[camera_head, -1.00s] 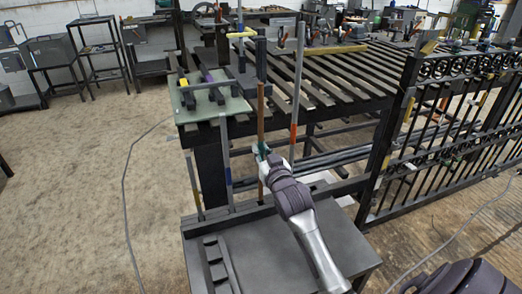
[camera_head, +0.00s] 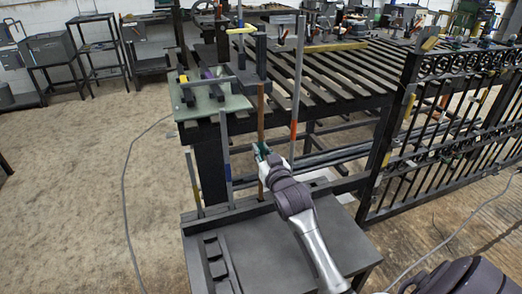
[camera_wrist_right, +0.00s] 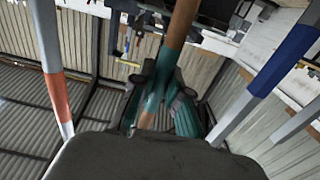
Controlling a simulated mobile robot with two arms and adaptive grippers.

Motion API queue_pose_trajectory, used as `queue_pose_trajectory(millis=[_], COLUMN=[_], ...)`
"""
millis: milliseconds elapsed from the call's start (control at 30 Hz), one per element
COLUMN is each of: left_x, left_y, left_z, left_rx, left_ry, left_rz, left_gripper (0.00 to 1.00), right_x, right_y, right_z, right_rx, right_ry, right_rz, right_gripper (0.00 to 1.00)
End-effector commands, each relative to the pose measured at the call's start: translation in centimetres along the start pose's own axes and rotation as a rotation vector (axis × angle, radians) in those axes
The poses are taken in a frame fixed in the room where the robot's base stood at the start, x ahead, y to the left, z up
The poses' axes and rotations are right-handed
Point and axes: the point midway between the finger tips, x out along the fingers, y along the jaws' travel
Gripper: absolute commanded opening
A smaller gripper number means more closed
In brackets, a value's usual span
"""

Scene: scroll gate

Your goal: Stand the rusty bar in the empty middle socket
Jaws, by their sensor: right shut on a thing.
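The rusty bar (camera_head: 261,112) stands about upright in the middle of the head view, between a grey bar with a blue band (camera_head: 227,158) and a taller grey bar with an orange band (camera_head: 297,85). My right gripper (camera_head: 262,152) is shut around its lower part. The right wrist view shows the rusty bar (camera_wrist_right: 180,25) between the green-padded fingers (camera_wrist_right: 163,115). The bar's lower end (camera_head: 261,190) reaches down to the dark socket rail (camera_head: 240,213). I cannot tell whether it is inside the middle socket, which is hidden. My left gripper is not in view.
A short grey bar (camera_head: 193,182) leans at the rail's left end. The dark bench top (camera_head: 270,245) in front is mostly clear. A slatted table (camera_head: 340,75) stands behind the bars, and a black scroll gate (camera_head: 450,135) is on the right.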

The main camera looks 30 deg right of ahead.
Motion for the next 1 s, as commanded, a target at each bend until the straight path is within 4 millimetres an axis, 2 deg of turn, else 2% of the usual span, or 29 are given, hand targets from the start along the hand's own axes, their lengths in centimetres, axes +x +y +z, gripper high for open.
queue_pose_trajectory(millis=[1000], left_x=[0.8], left_y=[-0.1], left_z=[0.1], left_rx=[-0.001], left_ry=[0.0], left_rz=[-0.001], left_gripper=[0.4], right_x=[0.0], right_y=[0.0], right_z=[1.2], right_rx=[0.0], right_ry=[0.007], right_rz=[0.0], right_gripper=[0.0])
